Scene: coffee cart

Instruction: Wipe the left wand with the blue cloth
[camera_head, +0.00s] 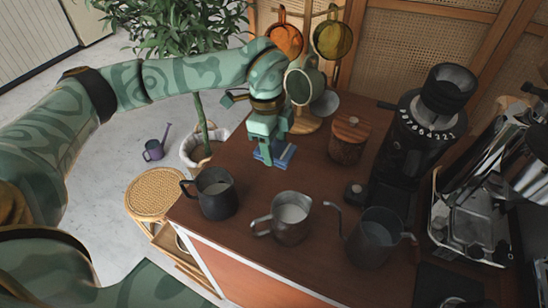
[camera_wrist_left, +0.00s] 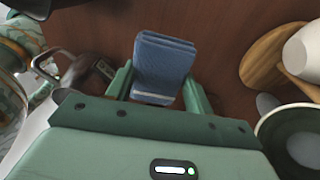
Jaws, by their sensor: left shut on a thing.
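The blue cloth (camera_head: 283,153) is a small folded pad at the left part of the brown cart top. My left gripper (camera_head: 272,143) points down and is shut on it. In the left wrist view the cloth (camera_wrist_left: 163,65) sits between the two green fingers of the gripper (camera_wrist_left: 160,88). I cannot tell if the cloth touches the cart top. The espresso machine (camera_head: 470,215) stands at the far right, away from the gripper. I cannot clearly make out its left wand. My right gripper is not in view.
A dark pitcher (camera_head: 217,194), a steel milk pitcher (camera_head: 290,218) and a gooseneck kettle (camera_head: 372,240) stand along the front. A wooden canister (camera_head: 348,140), a black grinder (camera_head: 415,130) and a mug rack (camera_head: 305,122) stand behind. Some bare top lies between canister and pitchers.

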